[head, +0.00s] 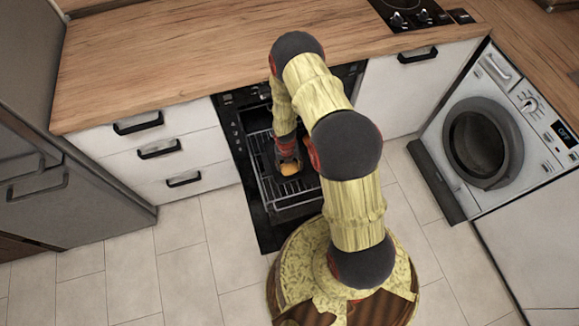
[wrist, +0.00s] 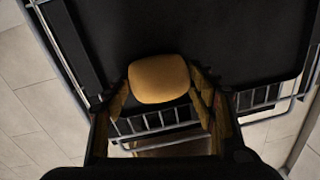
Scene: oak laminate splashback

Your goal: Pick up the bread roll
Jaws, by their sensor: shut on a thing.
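The bread roll (wrist: 159,79) is golden brown and rounded. In the wrist view it sits between the two fingers of my gripper (wrist: 160,98), which is shut on it. In the head view the roll (head: 289,168) shows as a small orange patch at my gripper (head: 287,160), over the wire rack of the open oven. My gripper hides part of the roll there. I cannot tell whether the roll touches the surface below it.
The oven's wire rack (head: 304,187) is pulled out above the lowered black oven door (head: 272,236). White drawers (head: 160,150) stand to the left and a washing machine (head: 483,143) to the right. The wooden worktop (head: 170,60) runs above.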

